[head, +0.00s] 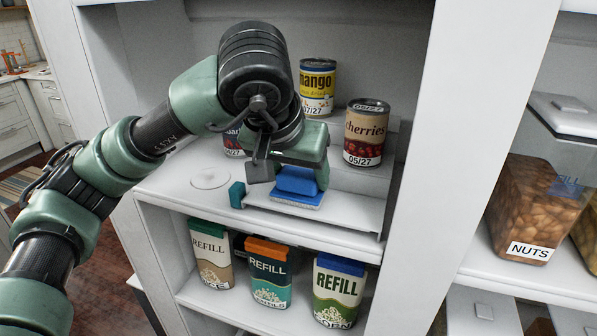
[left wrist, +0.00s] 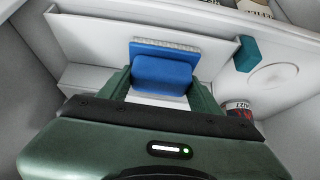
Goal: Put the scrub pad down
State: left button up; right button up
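The blue scrub pad (head: 297,180) has a pale, rough underside. It is at the white tray-like ledge (head: 352,212) on the middle shelf. I cannot tell whether it touches the ledge. My left gripper (head: 293,172) reaches down over it, with one finger on each side. In the left wrist view the scrub pad (left wrist: 163,72) sits between the two green fingers (left wrist: 163,88), which appear to press its sides. My right gripper is not in view.
A cherries can (head: 366,133) and a mango can (head: 317,86) stand behind, with another can partly hidden. Refill cartons (head: 268,272) stand below. A nuts container (head: 537,205) is right.

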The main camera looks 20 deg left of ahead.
pick_arm(q)
jog(key=o, duration=0.4)
jog(key=shift+c, duration=0.2)
jog(key=shift+r+p, duration=0.25)
jog(key=shift+p, duration=0.1)
jog(key=shift+s+r+b, duration=0.2)
jog(key=shift+r+b, duration=0.05)
jog(key=shift+b, duration=0.15)
jog(key=b+v, duration=0.1)
jog(key=v, duration=1)
